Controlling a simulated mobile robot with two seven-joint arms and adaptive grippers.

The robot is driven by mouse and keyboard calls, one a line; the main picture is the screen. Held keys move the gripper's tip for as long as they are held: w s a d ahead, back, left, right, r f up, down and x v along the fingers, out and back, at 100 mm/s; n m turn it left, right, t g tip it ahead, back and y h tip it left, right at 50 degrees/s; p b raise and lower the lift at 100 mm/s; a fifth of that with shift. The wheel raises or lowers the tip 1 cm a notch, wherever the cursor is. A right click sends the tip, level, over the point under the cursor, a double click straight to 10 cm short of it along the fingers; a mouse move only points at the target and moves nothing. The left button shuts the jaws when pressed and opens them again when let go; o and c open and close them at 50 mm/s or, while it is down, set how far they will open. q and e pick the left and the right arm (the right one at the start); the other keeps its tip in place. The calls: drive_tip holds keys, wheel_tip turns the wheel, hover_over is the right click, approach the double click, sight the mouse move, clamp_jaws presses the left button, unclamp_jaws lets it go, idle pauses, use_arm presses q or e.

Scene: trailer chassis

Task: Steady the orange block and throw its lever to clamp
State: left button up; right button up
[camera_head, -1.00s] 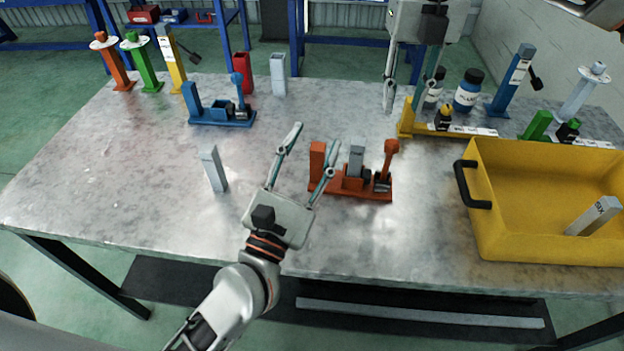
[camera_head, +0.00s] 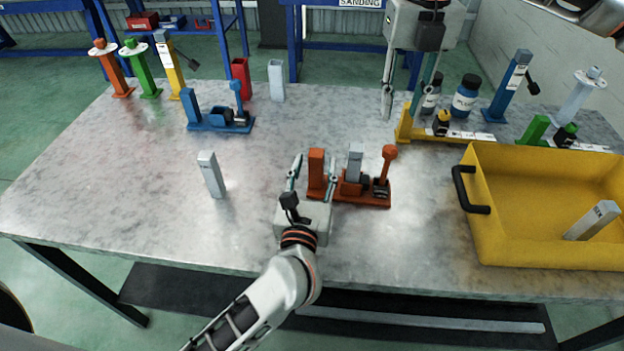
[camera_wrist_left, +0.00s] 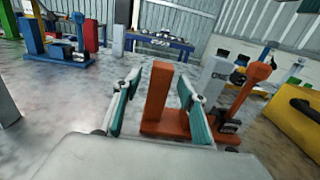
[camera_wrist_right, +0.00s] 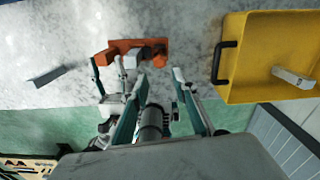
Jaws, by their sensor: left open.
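The orange block (camera_head: 350,199) stands on the metal table, with a tall orange post at its left end, a grey piece (camera_head: 354,160) in its middle and an upright, round-topped orange lever (camera_head: 387,168) at its right end. My left gripper (camera_head: 314,172) is open, with its fingers on either side of the post; the left wrist view shows the post (camera_wrist_left: 158,95) between them, and contact cannot be told. My right gripper (camera_head: 404,100) is open and empty, pointing down behind the block. The block also shows in the right wrist view (camera_wrist_right: 125,46).
A yellow bin (camera_head: 530,190) with a grey bar in it stands right of the block. A yellow fixture (camera_head: 440,137) and dark bottles stand behind. A loose grey bar (camera_head: 211,174) stands on the left; a blue fixture (camera_head: 220,122) is behind it. The front-left table is clear.

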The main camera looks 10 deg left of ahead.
use_arm(q)
drive_tip(key=shift+w, duration=1.25)
clamp_jaws()
use_arm(e)
clamp_jaws()
drive_tip(key=shift+s+a+r+m+t+h, duration=0.1)
drive_tip(key=shift+s+a+m+t+h, duration=0.35)
drive_tip(key=shift+m, duration=2.05)
drive_tip(key=shift+s+a+r+m+g+h, duration=0.1)
drive_tip(key=shift+s+a+m, duration=0.7)
drive_tip(key=shift+m, duration=1.7)
drive_tip(key=shift+s+a+r+m+t+h, duration=0.2)
drive_tip(key=shift+a+m, duration=0.8)
drive_tip(key=shift+m, duration=1.5)
drive_tip(key=shift+f, duration=0.1)
